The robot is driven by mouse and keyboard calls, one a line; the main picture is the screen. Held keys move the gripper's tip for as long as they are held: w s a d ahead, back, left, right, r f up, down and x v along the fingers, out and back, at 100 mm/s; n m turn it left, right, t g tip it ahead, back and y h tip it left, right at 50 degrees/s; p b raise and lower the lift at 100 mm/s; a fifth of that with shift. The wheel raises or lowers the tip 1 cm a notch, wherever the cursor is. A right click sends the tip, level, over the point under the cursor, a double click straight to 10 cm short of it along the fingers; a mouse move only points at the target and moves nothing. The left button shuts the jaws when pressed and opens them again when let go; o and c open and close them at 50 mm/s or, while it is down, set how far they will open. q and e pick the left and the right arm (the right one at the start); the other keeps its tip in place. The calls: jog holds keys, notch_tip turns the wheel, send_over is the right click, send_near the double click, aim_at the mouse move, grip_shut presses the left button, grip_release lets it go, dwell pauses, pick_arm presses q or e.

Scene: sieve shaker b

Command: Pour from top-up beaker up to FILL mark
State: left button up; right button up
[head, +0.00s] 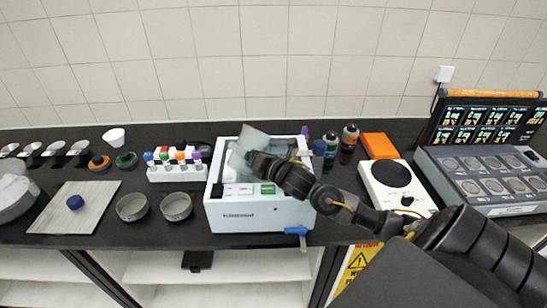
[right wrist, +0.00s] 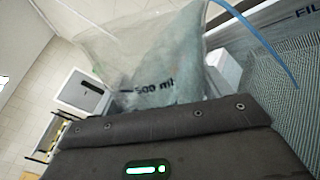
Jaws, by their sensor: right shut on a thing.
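The clear top-up beaker (head: 254,146) is tilted over the white open-topped bath (head: 258,214) in the head view. My right gripper (head: 263,166) is shut on the beaker. In the right wrist view the beaker (right wrist: 150,60) shows a "500 ml" print, with my dark gripper (right wrist: 165,130) below it. A thin blue curved streak (right wrist: 262,45) runs beside the beaker; I cannot tell if it is poured liquid. Part of the FILL mark (right wrist: 306,14) shows at the top right. The liquid level in the bath cannot be made out. My left gripper is not in view.
A white rack (head: 177,172) with coloured caps stands left of the bath, near two round dishes (head: 176,206). Bottles (head: 349,137) stand behind on the right. A white hotplate-like device (head: 397,182) and a grey multi-well instrument (head: 485,178) are further right.

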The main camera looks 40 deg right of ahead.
jog(key=shift+d+m+p, duration=0.1)
jog(key=shift+m+p, duration=0.25)
jog(key=shift+m, duration=0.25)
dwell(0.7)
jog(key=shift+r+m+p, duration=0.6)
jog(key=shift+m+p, duration=0.3)
jog(key=shift+p, duration=0.2)
dwell(1.5)
jog(key=shift+f+m+p, duration=0.25)
jog(key=shift+m+p, duration=0.2)
jog(key=shift+m, duration=0.75)
dwell(3.0)
